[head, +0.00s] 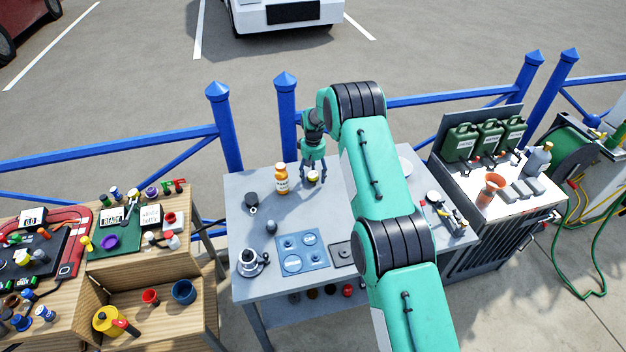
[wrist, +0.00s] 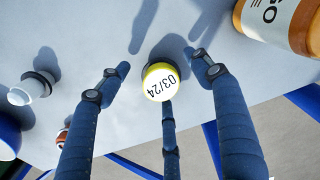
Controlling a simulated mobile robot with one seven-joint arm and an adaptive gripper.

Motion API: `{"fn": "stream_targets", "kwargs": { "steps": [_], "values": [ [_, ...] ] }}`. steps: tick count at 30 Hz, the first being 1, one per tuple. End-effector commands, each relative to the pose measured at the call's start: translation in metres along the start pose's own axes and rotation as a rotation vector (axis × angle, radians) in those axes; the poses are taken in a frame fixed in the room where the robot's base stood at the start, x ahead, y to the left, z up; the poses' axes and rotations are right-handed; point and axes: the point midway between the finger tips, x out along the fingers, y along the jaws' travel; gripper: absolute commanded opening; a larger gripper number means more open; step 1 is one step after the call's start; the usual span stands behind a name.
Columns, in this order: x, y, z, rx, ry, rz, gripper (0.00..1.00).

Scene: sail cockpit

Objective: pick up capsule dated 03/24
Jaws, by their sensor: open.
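The capsule dated 03/24 (wrist: 161,83) stands on the grey table with its round label facing my wrist camera; the label is white with a yellow rim. In the head view the capsule (head: 313,177) is a small yellow-and-white piece near the table's back edge. My gripper (head: 314,172) is above it, pointing down. In the wrist view my gripper (wrist: 155,88) is open, with dark blue fingers spread to the left, right and below the capsule. Whether any finger touches it I cannot tell.
An orange bottle with a white cap (head: 281,179) stands just left of the capsule. A dark round piece (head: 251,200) and a blue tray (head: 302,252) are on the grey table (head: 245,225). A blue railing (head: 180,138) runs behind.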

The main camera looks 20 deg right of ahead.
Motion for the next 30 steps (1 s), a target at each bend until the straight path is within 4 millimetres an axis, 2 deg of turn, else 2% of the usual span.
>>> {"fn": "stream_targets", "kwargs": {
  "steps": [5, 20, 22, 28, 30],
  "values": [
    [0.0070, 0.0002, -0.0007, 0.000, 0.002, 0.001, 0.65],
    [0.0073, 0.0002, -0.0004, 0.000, 0.001, 0.000, 0.65],
    [0.0074, 0.0002, -0.0003, 0.000, 0.001, 0.000, 0.57],
    [0.0074, 0.0001, -0.0003, 0.000, 0.001, 0.000, 0.17],
    [0.0074, 0.0001, -0.0003, 0.000, 0.001, 0.000, 0.16]
  ]
}}
